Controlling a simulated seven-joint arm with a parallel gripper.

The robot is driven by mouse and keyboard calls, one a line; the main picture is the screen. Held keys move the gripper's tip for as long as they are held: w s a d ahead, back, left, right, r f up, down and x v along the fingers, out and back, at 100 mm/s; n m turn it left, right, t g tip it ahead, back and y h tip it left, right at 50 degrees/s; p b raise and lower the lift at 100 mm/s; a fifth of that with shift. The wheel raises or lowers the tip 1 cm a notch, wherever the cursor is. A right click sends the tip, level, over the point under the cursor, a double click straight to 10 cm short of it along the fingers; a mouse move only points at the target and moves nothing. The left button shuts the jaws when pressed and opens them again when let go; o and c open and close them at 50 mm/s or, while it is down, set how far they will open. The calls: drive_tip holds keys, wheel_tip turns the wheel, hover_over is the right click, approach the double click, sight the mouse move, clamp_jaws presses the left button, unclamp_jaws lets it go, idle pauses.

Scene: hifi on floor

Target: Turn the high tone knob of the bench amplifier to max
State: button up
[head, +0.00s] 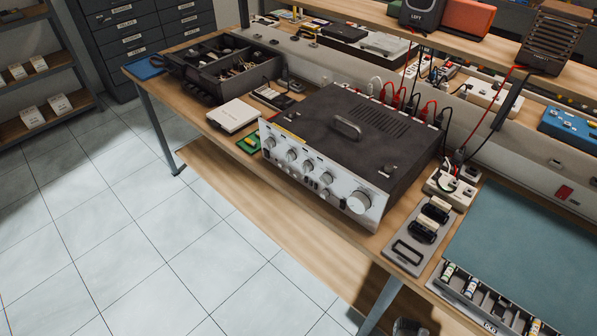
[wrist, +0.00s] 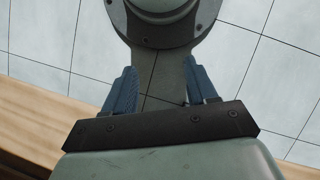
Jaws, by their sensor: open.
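The bench amplifier (head: 345,135) is a dark box with a silver front panel (head: 318,187), on the bench in the head view. A row of silver knobs (head: 291,155) runs along the panel, with a larger knob (head: 359,202) at its right end. The labels are too small to read, so I cannot tell which is the high tone knob or its setting. My gripper (wrist: 161,85) shows in the wrist view with its two blue fingers apart and nothing between them. Floor tiles and a wooden edge lie behind it; no knob shows there.
The wooden bench (head: 225,145) has open floor (head: 130,220) in front. A grey plate with black parts (head: 418,236) stands right of the amplifier. Red and black cables (head: 410,105) rise behind it. A parts tray (head: 225,68) sits at left.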

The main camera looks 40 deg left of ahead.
sight(303, 168)
drive_tip(key=a+r+n+t, duration=0.2)
drive_tip(key=a+r+n, duration=0.2)
drive_tip(key=a, duration=0.7)
drive_tip(key=a+r+n+t, duration=0.2)
drive_tip(key=a+r+n, duration=0.15)
drive_tip(key=a, duration=0.85)
drive_tip(key=s+a+r+n+t+y, duration=0.2)
drive_tip(key=s+a+r+n+t, duration=0.2)
drive_tip(key=a+r, duration=0.65)
drive_tip(key=s+a+r+n+t+y, duration=0.1)
drive_tip(key=s+a+r+n+t, duration=0.35)
drive_tip(key=a+r, duration=0.6)
drive_tip(key=w+a+r+n+t, duration=0.25)
drive_tip(key=r+n+t, duration=0.3)
drive_tip(key=r, duration=0.35)
drive_tip(key=w+a+r+n+t, duration=0.1)
drive_tip(key=w+r+n+t, duration=0.35)
drive_tip(key=r+n, duration=0.35)
drive_tip(key=shift+n+h, duration=0.3)
drive_tip(key=shift+n, duration=0.45)
drive_tip(key=w, duration=0.4)
drive_tip(key=w+r, duration=0.1)
drive_tip(key=w, duration=0.8)
drive_tip(key=shift+d+r, duration=0.1)
drive_tip(key=shift+r, duration=0.1)
drive_tip(key=shift+c, duration=0.5)
